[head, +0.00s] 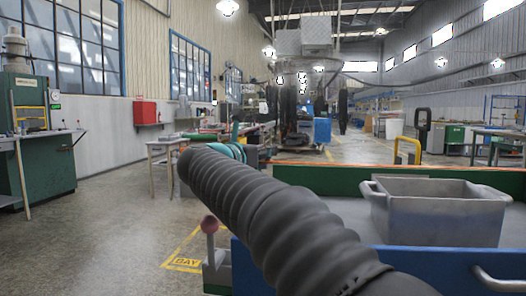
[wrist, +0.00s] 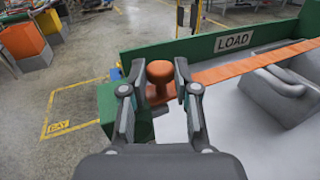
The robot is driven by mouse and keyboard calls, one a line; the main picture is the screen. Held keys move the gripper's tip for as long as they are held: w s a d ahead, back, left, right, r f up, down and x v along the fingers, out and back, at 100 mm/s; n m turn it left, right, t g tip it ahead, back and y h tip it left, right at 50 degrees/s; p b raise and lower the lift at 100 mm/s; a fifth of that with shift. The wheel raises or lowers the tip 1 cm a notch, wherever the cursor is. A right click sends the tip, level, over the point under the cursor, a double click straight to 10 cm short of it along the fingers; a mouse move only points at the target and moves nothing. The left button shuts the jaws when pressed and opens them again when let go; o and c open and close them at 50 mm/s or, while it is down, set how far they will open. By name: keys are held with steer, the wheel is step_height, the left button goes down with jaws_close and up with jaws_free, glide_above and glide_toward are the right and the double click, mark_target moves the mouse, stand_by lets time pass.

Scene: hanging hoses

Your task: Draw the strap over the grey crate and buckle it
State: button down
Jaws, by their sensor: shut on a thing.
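The grey crate (head: 437,212) sits on the blue cart at the right; part of it shows at the right of the wrist view (wrist: 285,85). The orange strap (wrist: 245,64) runs from my gripper to the right, along the green board and past the crate's far side. Its end has an orange knob (wrist: 159,72). My gripper (wrist: 157,88) is shut on this knob, one finger on each side. In the head view my arm hides most of the gripper, and the knob cannot be seen. No buckle can be made out for certain.
The green board (wrist: 180,48) with a LOAD label stands along the cart's far edge. The blue cart side (head: 470,262) is in front. Open floor (head: 120,235) lies to the left.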

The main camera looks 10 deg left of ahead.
steer(key=shift+a+r, duration=0.15)
steer(key=c, duration=1.2)
jaws_free()
steer(key=shift+a, duration=0.1)
steer(key=v, duration=1.2)
